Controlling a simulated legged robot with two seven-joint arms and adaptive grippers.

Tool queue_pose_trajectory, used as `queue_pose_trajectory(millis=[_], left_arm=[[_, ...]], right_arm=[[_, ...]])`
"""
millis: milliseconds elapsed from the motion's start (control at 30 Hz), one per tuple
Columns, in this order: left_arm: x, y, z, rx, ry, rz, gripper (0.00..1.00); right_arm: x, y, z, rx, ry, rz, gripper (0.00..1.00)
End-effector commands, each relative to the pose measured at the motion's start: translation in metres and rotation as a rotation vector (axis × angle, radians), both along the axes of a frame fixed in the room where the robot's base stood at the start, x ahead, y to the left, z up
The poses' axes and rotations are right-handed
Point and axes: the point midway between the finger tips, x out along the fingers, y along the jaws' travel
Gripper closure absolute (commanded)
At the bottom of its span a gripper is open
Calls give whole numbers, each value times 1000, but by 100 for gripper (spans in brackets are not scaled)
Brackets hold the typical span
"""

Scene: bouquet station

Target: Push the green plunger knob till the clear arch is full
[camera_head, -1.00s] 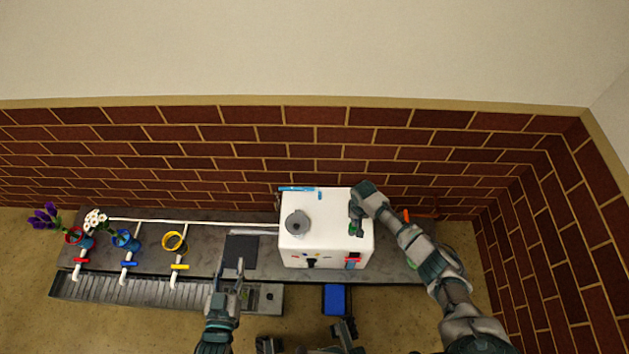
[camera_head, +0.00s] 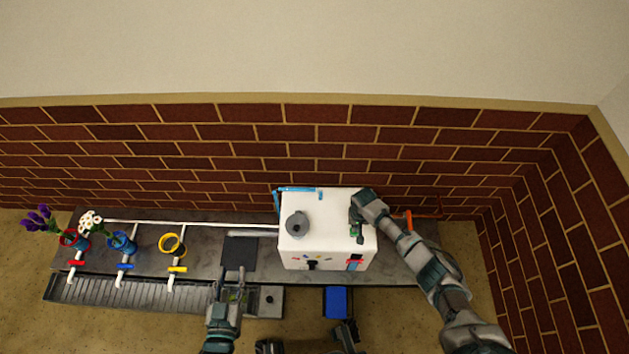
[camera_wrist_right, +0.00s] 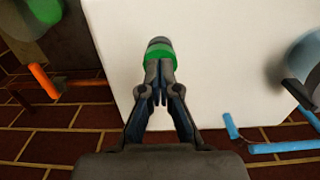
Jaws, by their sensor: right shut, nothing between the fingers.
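The green plunger knob (camera_head: 356,232) is at the right of the white box's top (camera_head: 335,215). In the right wrist view the green knob (camera_wrist_right: 160,55) has a dark grey cap. My right gripper (camera_head: 357,214) is shut and empty, its fingertips (camera_wrist_right: 160,90) against or just over the knob; I cannot tell if they press it. A thin arch with blue in it (camera_head: 298,189) runs along the box's back left edge, and blue shows down its left side. In the wrist view blue lengths (camera_wrist_right: 285,147) show with a gap between them. My left gripper (camera_head: 232,275) is open and empty.
A grey round lid (camera_head: 297,224) is on the box's top left. An orange-handled part (camera_head: 409,218) is right of the box. A blue block (camera_head: 335,301) is in front.

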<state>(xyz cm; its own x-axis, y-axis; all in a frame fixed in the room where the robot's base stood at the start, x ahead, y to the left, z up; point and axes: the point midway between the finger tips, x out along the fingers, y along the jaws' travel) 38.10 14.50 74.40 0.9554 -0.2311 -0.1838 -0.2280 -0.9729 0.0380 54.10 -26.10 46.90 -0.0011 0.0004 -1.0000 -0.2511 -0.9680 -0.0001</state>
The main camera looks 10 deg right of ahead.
Motion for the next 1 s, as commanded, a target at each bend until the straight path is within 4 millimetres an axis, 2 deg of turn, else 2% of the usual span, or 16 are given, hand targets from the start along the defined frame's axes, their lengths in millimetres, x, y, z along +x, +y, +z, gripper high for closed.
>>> queue_pose_trajectory(millis=[167, 733, 1000], left_arm=[[0, 0, 7, 0, -6, 0, 60], [4, 0, 57, 0, -50, 0, 60], [4, 0, 58, 0, -51, 0, 60]], right_arm=[[0, 0, 5, 0, -1, 0, 100], [1, 0, 45, 0, -2, 0, 100], [0, 0, 45, 1, 2, 0, 100]])
